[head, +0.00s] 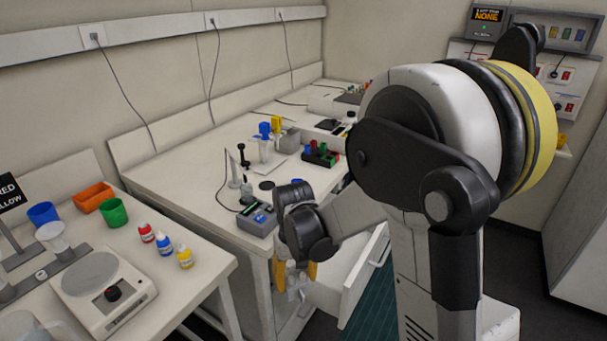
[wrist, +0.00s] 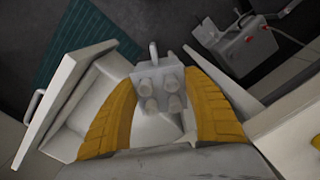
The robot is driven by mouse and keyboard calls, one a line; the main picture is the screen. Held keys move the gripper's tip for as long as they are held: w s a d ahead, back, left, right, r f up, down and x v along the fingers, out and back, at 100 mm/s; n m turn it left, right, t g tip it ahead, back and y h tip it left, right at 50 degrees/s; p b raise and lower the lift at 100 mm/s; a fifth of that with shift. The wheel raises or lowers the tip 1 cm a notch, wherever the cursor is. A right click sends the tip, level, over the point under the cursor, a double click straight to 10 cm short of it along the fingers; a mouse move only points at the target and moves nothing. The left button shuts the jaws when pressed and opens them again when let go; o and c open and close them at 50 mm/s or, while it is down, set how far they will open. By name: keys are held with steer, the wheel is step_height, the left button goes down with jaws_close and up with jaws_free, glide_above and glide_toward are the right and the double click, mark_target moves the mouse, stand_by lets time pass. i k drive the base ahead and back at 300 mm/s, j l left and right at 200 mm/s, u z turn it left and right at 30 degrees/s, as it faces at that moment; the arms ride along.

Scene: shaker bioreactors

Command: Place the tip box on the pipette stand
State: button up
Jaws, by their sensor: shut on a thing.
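My gripper (head: 296,275) points down at the front of the far bench, above an open drawer. Its yellow fingers are shut on a small pale grey block with several whitish round tops, which looks like the tip box (wrist: 158,88). In the head view the box is mostly hidden by the fingers. In the wrist view it sits between the two fingers, over the drawer. A slim upright holder with a black top, possibly the pipette stand (head: 246,187), stands on the far bench, left of and beyond my gripper; I cannot be sure which item is the stand.
The open drawer (head: 352,283) juts out below my gripper. A grey device (head: 257,219) sits at the bench's near corner. A rack with red and green items (head: 321,154) stands farther back. The left bench holds a scale (head: 103,288), small bottles and coloured cups.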

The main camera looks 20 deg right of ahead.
mark_target(310, 180)
steer(key=i+l+u, duration=0.1)
steer(key=l, duration=0.35)
steer(key=i+l+u, duration=0.15)
steer(key=l, duration=0.3)
steer(key=i+l+u, duration=0.1)
steer(key=l, duration=0.35)
steer(key=l+u, duration=0.15)
steer(key=l, duration=0.3)
steer(key=i, duration=0.05)
